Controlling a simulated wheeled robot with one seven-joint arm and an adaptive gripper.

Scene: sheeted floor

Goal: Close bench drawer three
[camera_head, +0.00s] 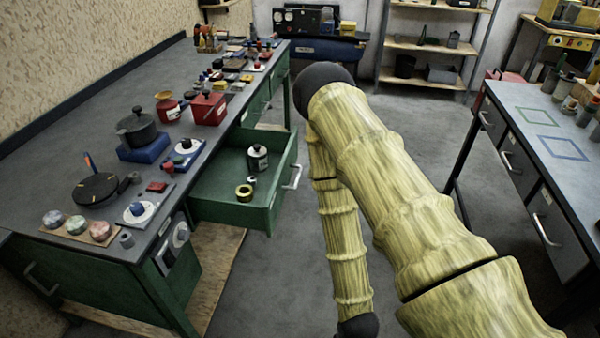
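A green drawer (273,202) stands pulled out from the right side of the long left bench (60,187). It has a pale bar handle (293,177) on its front. Inside are a dark canister with a white label (257,158) and a yellow-olive ring (244,192), with a small pale item between them. No number shows on the drawer. My arm rises just right of the drawer, bends at a dark joint, and comes back down to a dark end low in the picture. My gripper itself is not in view.
The left bench top holds a pot (137,130), a red box (208,109) and many small items. A right bench (530,120) has grey drawers that look shut. Shelves (430,47) stand at the back. Grey floor between the benches is clear apart from my arm.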

